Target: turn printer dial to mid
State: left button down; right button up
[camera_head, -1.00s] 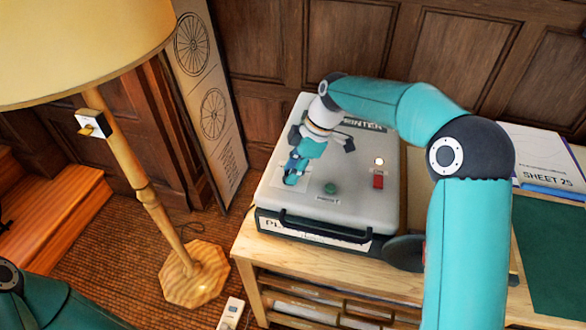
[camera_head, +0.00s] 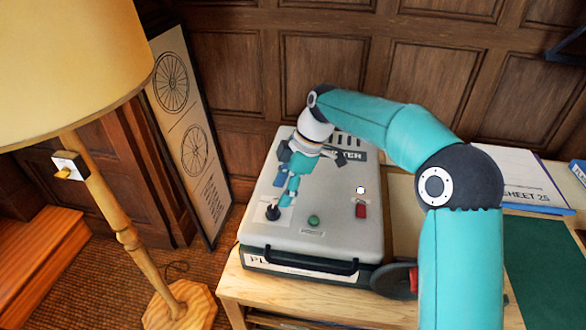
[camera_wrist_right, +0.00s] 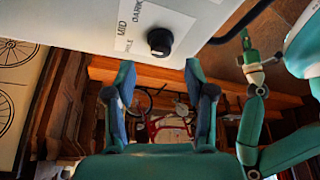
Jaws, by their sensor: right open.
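The printer (camera_head: 335,225) is a pale grey box with a dark base on the wooden table. Its black dial (camera_head: 272,213) sits on a white label at the lid's left front. In the right wrist view the dial (camera_wrist_right: 160,41) stands beside the words MID and DARK and a partly readable third word; its exact setting is unclear. My right gripper (camera_head: 284,194) is open, just above and behind the dial in the head view, apart from it. Its two fingers (camera_wrist_right: 158,80) show with the dial beyond the gap between them. My left gripper (camera_wrist_right: 249,52) seems to show small at right, its jaws unclear.
A green button (camera_head: 313,221), a red switch (camera_head: 361,211) and a lit white lamp (camera_head: 360,190) are on the lid. A black handle (camera_head: 310,262) runs along its front. A floor lamp (camera_head: 130,240) stands left; SHEET 25 papers (camera_head: 520,180) lie right.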

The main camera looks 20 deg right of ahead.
jog(key=v, duration=0.6)
jog(key=shift+d+r, duration=0.2)
jog(key=shift+r, duration=0.2)
